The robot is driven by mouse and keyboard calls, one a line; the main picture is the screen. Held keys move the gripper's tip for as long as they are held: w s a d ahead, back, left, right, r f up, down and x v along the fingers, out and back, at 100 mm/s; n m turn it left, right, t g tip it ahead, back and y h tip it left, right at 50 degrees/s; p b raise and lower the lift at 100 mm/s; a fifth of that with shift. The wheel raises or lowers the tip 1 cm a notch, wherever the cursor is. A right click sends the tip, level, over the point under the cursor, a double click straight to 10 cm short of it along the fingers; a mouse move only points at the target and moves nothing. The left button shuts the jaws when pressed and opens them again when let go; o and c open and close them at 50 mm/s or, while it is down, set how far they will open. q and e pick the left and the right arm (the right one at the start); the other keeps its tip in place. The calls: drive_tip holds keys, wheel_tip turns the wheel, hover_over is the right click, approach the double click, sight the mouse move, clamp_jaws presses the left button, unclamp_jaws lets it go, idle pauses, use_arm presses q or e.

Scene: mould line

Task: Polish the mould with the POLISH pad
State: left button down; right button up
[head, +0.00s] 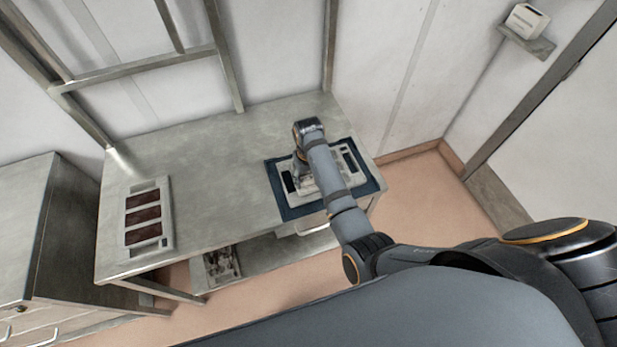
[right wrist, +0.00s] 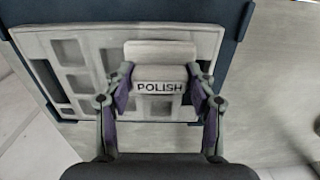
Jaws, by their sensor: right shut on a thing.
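The mould (head: 352,163) is a pale tray-like block with several cavities. It lies on a dark blue mat (head: 298,212) at the right end of the metal table, and its cavities show in the right wrist view (right wrist: 45,45). My right gripper (right wrist: 160,80) is shut on a white pad labelled POLISH (right wrist: 160,87). The pad is over the mould's face; whether it touches the mould I cannot tell. In the head view my right arm hides the pad and part of the mould. My left gripper is not in view.
A pale rack with dark red blocks (head: 146,213) lies on the left of the metal table (head: 215,150). A bin of small items (head: 221,264) sits on the lower shelf. A cabinet (head: 30,220) stands at left. The table's middle is clear.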

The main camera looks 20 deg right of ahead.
drive_tip(key=shift+f, duration=0.3)
drive_tip(key=shift+d, duration=0.1)
drive_tip(key=shift+w+d, duration=0.1)
drive_tip(key=shift+d, duration=2.85)
drive_tip(key=shift+d, duration=0.1)
drive_tip(key=shift+w+d, duration=0.1)
drive_tip(key=shift+d, duration=2.85)
drive_tip(key=shift+s+a, duration=0.15)
drive_tip(key=shift+a, duration=2.95)
drive_tip(key=shift+s+a, duration=0.1)
drive_tip(key=shift+a, duration=3)
drive_tip(key=shift+d+f, duration=0.1)
drive_tip(key=shift+d, duration=3.05)
drive_tip(key=shift+w+d+r, duration=0.1)
drive_tip(key=shift+w+d, duration=0.05)
drive_tip(key=shift+d, duration=1.4)
drive_tip(key=shift+w+d+r, duration=0.1)
drive_tip(key=shift+d, duration=1.4)
